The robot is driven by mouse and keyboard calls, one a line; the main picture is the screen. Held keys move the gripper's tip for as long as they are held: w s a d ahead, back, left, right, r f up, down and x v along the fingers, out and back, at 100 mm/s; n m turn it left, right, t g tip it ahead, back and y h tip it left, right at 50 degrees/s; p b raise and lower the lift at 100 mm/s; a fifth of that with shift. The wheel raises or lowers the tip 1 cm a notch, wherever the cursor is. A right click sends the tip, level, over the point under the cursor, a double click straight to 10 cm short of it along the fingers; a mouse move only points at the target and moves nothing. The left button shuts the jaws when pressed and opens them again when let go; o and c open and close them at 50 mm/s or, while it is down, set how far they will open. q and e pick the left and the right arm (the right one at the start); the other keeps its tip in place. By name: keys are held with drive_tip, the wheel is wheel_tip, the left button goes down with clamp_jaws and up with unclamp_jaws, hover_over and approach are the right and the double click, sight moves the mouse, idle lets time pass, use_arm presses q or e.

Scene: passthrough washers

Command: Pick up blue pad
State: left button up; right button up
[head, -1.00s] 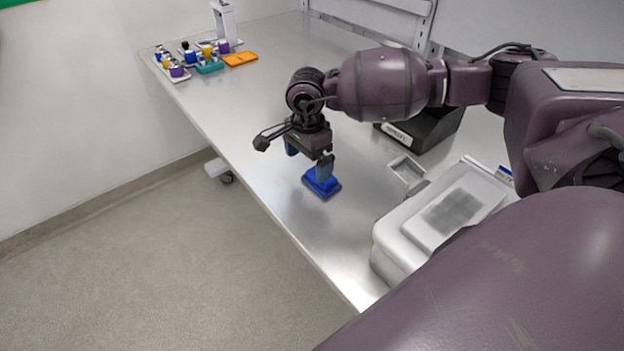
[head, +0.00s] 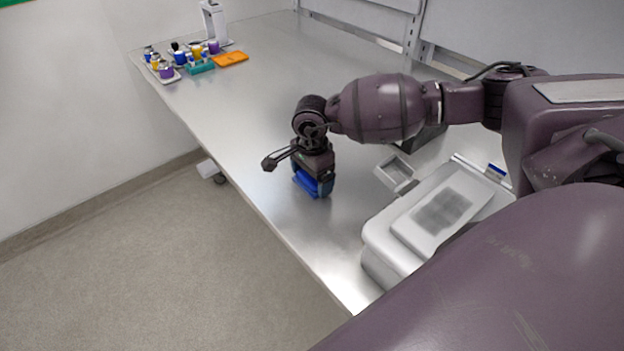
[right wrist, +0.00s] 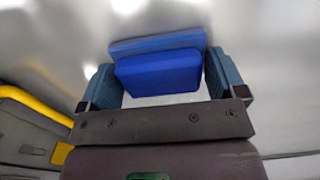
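The blue pad (head: 308,185) is on the metal table near its left edge, partly hidden by my right gripper in the head view. In the right wrist view the blue pad (right wrist: 158,72) shows as a wide base with a thicker block on it. My right gripper (head: 315,186) is down at the pad. Its two blue-grey fingers (right wrist: 163,78) are spread wide, one on each side of the pad. They look very near its sides; I cannot tell whether they touch. My left gripper is not in view.
Several coloured containers in trays (head: 165,72) and an orange tray (head: 230,59) are at the far left end of the table (head: 250,110). A small grey open box (head: 395,172) and a white lidded machine (head: 425,220) stand right of the pad. The table's left edge is close.

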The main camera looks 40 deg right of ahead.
drive_tip(key=shift+c, duration=0.3)
wheel_tip(320, 180, up, 20)
idle(0.4)
